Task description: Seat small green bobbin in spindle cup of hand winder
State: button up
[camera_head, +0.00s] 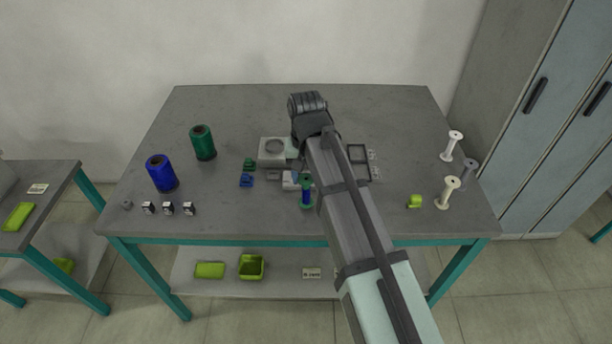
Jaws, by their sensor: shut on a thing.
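The hand winder appears to be the pale grey unit (272,151) with a round dark-rimmed top, left of my arm near the table's middle. More of its parts may be behind the arm. A bobbin with green ends and a blue middle (306,193) shows at the left edge of my forearm, near the front of the table. I cannot tell whether it is the small green bobbin. A spindle cup cannot be made out. My arm reaches in from the lower right and bends down at a dark wrist joint. The forearm hides my jaws and anything between them.
A blue spool (161,173) and a green spool (203,142) stand at left. Small green (249,164) and blue (246,181) pieces lie by the winder. Pale spools (448,192) and a lime piece (414,201) are at right. A dark frame (358,153) lies beyond my forearm.

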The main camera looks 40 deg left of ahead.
jog(key=shift+r, duration=2)
jog(key=shift+s+a+r, duration=0.1)
jog(key=shift+s+a, duration=0.15)
jog(key=shift+s, duration=0.05)
jog(key=w+a+r, duration=0.3)
jog(key=w+a, duration=0.1)
jog(key=a, duration=0.6)
jog(key=w+a+r, duration=0.3)
jog(key=a+r, duration=0.1)
jog(key=a, duration=0.7)
jog(key=shift+w+d+f, duration=0.1)
jog(key=shift+d+f, duration=0.05)
jog(key=shift+f, duration=1.1)
jog(key=shift+w+d+f, duration=0.1)
jog(key=shift+d+f, duration=0.05)
jog(key=shift+f, duration=1.05)
jog(key=shift+f, duration=0.95)
